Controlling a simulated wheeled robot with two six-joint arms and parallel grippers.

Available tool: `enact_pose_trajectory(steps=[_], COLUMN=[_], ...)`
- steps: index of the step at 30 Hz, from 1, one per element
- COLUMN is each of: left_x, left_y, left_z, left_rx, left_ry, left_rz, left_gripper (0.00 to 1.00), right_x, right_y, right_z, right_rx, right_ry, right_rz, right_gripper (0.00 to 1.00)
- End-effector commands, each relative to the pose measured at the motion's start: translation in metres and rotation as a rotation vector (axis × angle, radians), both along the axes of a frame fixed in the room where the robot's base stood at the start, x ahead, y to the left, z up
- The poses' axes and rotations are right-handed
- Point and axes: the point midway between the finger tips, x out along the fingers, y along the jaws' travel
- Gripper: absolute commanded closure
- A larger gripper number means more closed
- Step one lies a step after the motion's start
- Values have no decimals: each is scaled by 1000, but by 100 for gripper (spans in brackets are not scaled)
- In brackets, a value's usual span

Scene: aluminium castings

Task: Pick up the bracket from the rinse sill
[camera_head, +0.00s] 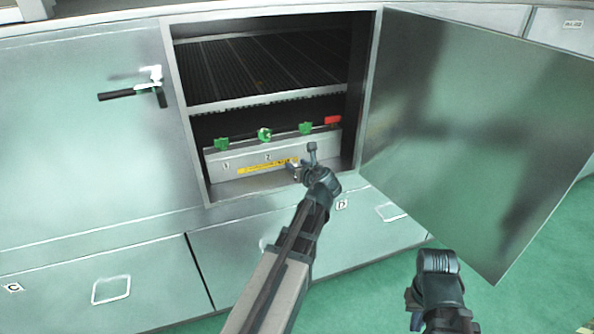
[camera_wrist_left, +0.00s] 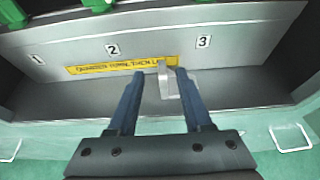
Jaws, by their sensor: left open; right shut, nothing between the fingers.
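The bracket (camera_wrist_left: 168,82) is a small light-grey metal piece on the rinse sill (camera_wrist_left: 235,85), inside the open cabinet bay. In the left wrist view it stands between the two fingers of my left gripper (camera_wrist_left: 159,75), nearer the right finger. A gap shows on its left; I cannot tell whether the right finger touches it. In the head view my left gripper (camera_head: 302,161) is at the sill, and the bracket is hard to tell from the fingers. The sill (camera_head: 245,187) shows there too. My right gripper (camera_head: 415,321) is low at the right, shut and empty, partly hidden by its wrist.
Behind the sill is a grey panel numbered 1 to 3 with a yellow label (camera_head: 262,167). Above it are green valves (camera_head: 265,134) and a red handle (camera_head: 333,120). A slatted rack (camera_head: 265,65) lies higher. The open door (camera_head: 470,130) stands to the right.

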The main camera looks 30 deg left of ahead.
Motion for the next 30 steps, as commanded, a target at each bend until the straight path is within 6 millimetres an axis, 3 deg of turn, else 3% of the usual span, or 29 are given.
enact_pose_trajectory(steps=[12,19,27,30], left_x=[32,32,32,32], left_y=[31,32,32,32], left_z=[-25,-24,-24,-24], left_rx=[0,0,-1,-1], left_ry=[0,0,-1,-1], left_rz=[1,0,0,0], left_gripper=[50,50,97,100], right_x=[0,0,0,0], right_y=[0,0,0,0], right_z=[-25,-24,-24,-24], right_rx=[0,0,0,0], right_ry=[0,0,0,0], right_rz=[0,0,0,0], right_gripper=[100,100,100,100])
